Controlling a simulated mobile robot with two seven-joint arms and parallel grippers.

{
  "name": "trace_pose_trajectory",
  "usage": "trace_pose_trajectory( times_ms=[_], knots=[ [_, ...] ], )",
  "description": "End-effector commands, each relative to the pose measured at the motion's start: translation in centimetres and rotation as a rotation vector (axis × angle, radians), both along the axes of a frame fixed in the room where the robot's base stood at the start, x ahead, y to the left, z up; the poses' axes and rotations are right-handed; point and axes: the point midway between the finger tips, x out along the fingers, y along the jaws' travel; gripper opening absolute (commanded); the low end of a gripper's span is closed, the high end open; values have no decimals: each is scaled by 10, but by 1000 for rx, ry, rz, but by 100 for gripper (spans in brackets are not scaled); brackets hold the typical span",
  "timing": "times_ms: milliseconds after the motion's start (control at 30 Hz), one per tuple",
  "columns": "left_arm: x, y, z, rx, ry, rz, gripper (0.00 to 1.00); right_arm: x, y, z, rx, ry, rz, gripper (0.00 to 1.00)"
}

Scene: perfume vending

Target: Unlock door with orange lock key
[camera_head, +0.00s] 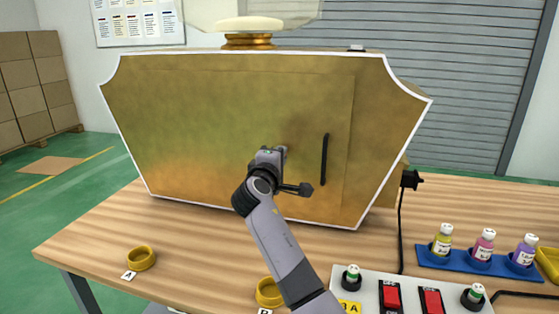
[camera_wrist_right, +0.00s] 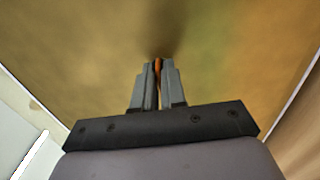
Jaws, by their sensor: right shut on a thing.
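The door (camera_head: 230,130) is the gold front panel of the perfume-bottle-shaped machine, with a black vertical handle (camera_head: 324,159) at its right side. The door looks shut. My right gripper (camera_head: 281,152) is at the door, left of the handle. In the right wrist view its fingers (camera_wrist_right: 154,75) are closed on a thin orange piece, the orange key (camera_wrist_right: 158,66), between them, pointing at the gold surface. The lock is hidden by the gripper in the head view. I cannot tell whether the key is inside the lock. My left gripper is not in view.
The machine stands on a wooden table (camera_head: 95,235). Yellow rings (camera_head: 141,258) lie at the front. A white panel with red switches (camera_head: 391,297) is at front right. A blue rack (camera_head: 478,263) holds small bottles. A black cable (camera_head: 401,230) hangs right of the machine.

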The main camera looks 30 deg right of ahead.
Motion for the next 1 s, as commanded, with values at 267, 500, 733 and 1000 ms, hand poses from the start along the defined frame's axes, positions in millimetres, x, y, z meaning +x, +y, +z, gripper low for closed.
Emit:
trace_pose_trajectory(
  times_ms=[267, 500, 733, 1000],
  knots=[
    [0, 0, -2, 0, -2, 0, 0, 0, 0, 0, 12, -12, 0, 0],
    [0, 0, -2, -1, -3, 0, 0, 0, 0, 0, 12, -12, 0, 17],
    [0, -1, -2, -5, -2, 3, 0, 0, 0, 0, 10, -11, 0, 32],
    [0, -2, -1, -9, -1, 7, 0, -7, 9, -1, 8, -10, 2, 32]
  ],
)
